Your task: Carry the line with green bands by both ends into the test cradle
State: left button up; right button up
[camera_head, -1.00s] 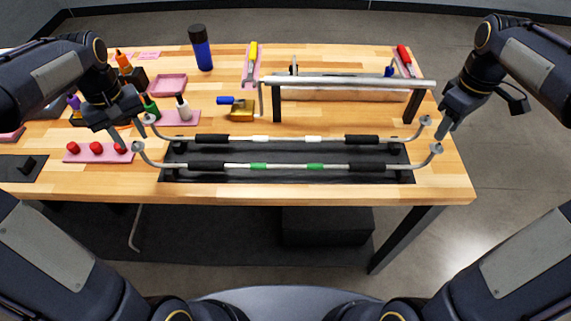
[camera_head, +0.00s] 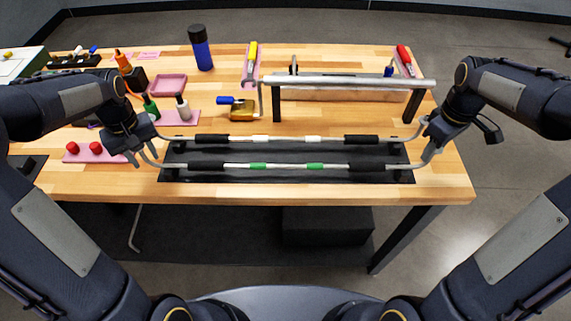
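The line with green bands (camera_head: 287,166) is a thin silver tube with black sleeves and upturned ends. It lies in front of a similar line with white bands (camera_head: 270,139), both on a black rack (camera_head: 290,180). My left gripper (camera_head: 145,158) is at the green-banded line's left end, its fingers apart and that end partly hidden. My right gripper (camera_head: 430,154) is at the line's right end and covers its tip; whether its fingers are closed is unclear. A raised stand with a silver top bar (camera_head: 350,82) and dark legs stands behind; I cannot tell whether it is the test cradle.
Left of the rack are a pink holder with red knobs (camera_head: 95,152), a white-capped bottle (camera_head: 183,107) and a green bottle (camera_head: 150,106). A yellow-and-blue tool (camera_head: 240,107) lies behind the rack. The table's front strip (camera_head: 290,193) is clear.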

pick_arm(q)
grip_shut()
pick_arm(e)
grip_shut()
pick_arm(q)
jog(key=shift+r, duration=0.1)
pick_arm(e)
jog(key=shift+r, duration=0.1)
